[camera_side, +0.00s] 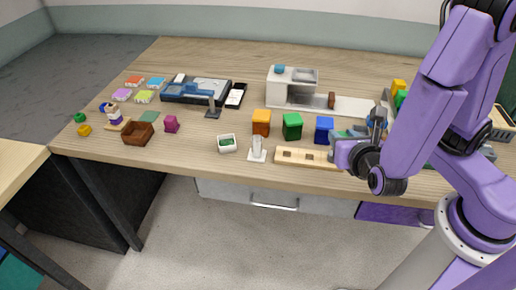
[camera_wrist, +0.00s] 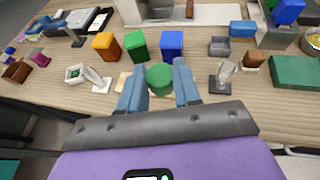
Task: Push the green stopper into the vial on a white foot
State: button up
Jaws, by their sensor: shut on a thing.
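The green stopper (camera_wrist: 160,79) is a short green cylinder between the two blue fingers of my gripper (camera_wrist: 159,76), which is shut on it. The vial (camera_side: 257,143) is clear and stands upright on a square white foot (camera_side: 257,156) near the table's front edge. In the wrist view the vial (camera_wrist: 93,74) is left of my gripper, with a clear gap between it and the stopper. In the side view my gripper (camera_side: 340,142) is over the right end of the wooden strip, and I cannot make out the stopper there.
A wooden strip with holes (camera_side: 308,158) lies right of the vial. Orange (camera_side: 261,122), green (camera_side: 292,126) and blue (camera_side: 324,130) blocks stand behind it. A white tray (camera_side: 227,144) with something green is left of the vial. Another vial on a dark foot (camera_wrist: 220,86) stands right of my gripper.

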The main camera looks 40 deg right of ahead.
jog(key=w+a+n+y, duration=0.1)
jog(key=w+a, duration=0.2)
jog(key=w, duration=0.3)
jog(key=w+a+n+t+y, duration=0.1)
jog(key=w+a+n+y, duration=0.1)
jog(key=w, duration=0.4)
jog(key=w+a+n+y, duration=0.1)
jog(key=w+a+y, duration=0.1)
jog(key=w+a, duration=0.2)
jog(key=shift+w+a+f+t, duration=0.15)
jog(key=shift+w+a, duration=0.05)
jog(key=shift+w, duration=0.4)
jog(key=shift+w+a+f+t, duration=0.1)
jog(key=shift+w+a+t, duration=0.1)
jog(key=shift+w, duration=0.4)
send_over(257, 148)
jog(key=shift+n, duration=0.3)
jog(key=shift+d+f, duration=0.2)
jog(key=shift+f, duration=1.25)
jog(key=shift+d+f, duration=0.15)
jog(key=shift+f, duration=1.25)
jog(key=shift+w+f, duration=0.1)
jog(key=shift+f, duration=0.5)
jog(key=o, duration=0.7)
